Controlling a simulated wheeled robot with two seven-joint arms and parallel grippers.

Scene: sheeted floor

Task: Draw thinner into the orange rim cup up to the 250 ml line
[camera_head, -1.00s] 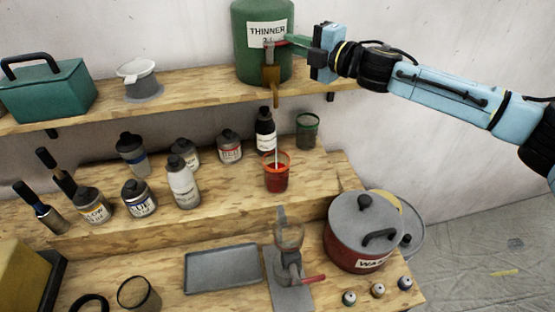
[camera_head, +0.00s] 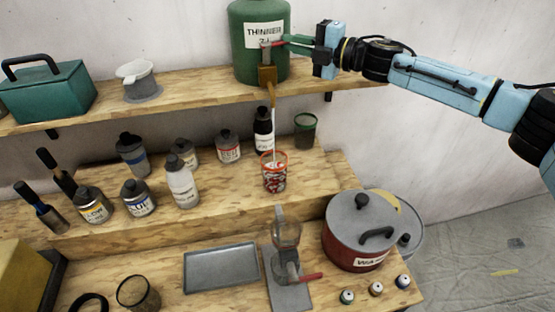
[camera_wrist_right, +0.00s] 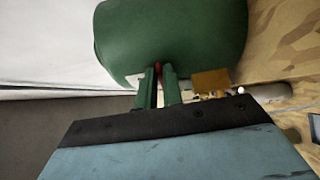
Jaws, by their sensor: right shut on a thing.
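The green thinner tank (camera_head: 258,70) stands on the upper shelf, with a brass tap (camera_head: 267,76) at its front. My right gripper (camera_head: 287,41) is shut on the tap's red lever, which also shows between the green fingers in the right wrist view (camera_wrist_right: 158,68). A thin pale stream (camera_head: 273,125) runs down from the tap to the orange rim cup (camera_head: 274,178). The cup stands upright on the middle step below the tap, its wall mottled red and white. The level and the 250 ml line are too small to read. My left gripper is not in view.
A black bottle (camera_head: 263,130) and a dark green-rimmed cup (camera_head: 306,130) stand close behind the orange rim cup. Several paint bottles stand to its left. A grey tray (camera_head: 220,268), a hand-press stand (camera_head: 287,255) and a red lidded pot (camera_head: 360,232) are on the lower level.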

